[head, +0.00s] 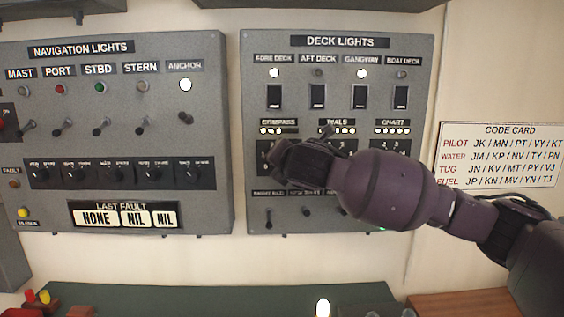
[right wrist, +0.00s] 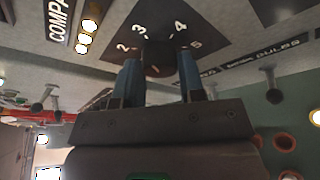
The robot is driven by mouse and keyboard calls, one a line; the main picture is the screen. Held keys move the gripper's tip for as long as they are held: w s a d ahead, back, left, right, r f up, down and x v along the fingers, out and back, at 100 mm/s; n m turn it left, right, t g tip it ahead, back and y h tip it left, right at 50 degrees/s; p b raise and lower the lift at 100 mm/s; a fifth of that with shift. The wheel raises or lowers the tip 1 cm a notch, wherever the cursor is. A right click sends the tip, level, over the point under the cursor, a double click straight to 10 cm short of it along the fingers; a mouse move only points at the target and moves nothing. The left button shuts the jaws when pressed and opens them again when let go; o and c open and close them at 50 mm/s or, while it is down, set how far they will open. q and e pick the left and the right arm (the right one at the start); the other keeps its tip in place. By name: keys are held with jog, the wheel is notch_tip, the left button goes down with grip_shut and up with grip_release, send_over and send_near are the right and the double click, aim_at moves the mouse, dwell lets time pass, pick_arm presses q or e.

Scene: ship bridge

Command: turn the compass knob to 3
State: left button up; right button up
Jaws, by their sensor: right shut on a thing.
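My right gripper (head: 279,158) reaches in from the right to the compass dial on the deck lights panel (head: 423,90). In the right wrist view its two blue-grey fingers (right wrist: 160,78) are shut on the dark compass knob (right wrist: 158,56), one on each side. The knob's pointer cannot be made out. In the head view my gripper hides most of the dial. The compass label (head: 279,122) shows above it. My left gripper is not in view.
A row of lit compass lamps (head: 270,131) sits above the dial. Toggle switches (head: 268,217) are below. The navigation lights panel (head: 130,200) is at left, a code card (head: 500,155) at right.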

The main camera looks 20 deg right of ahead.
jog(key=shift+n, duration=0.4)
jog(key=o, duration=0.9)
jog(key=shift+s, duration=0.15)
jog(key=b+v, duration=0.1)
jog(key=v, duration=0.4)
jog(key=b+v, duration=0.1)
jog(key=v, duration=0.4)
jog(key=shift+s+a+r, duration=0.15)
jog(key=shift+s+r, duration=0.1)
jog(key=shift+r, duration=0.05)
jog(key=shift+f, duration=0.15)
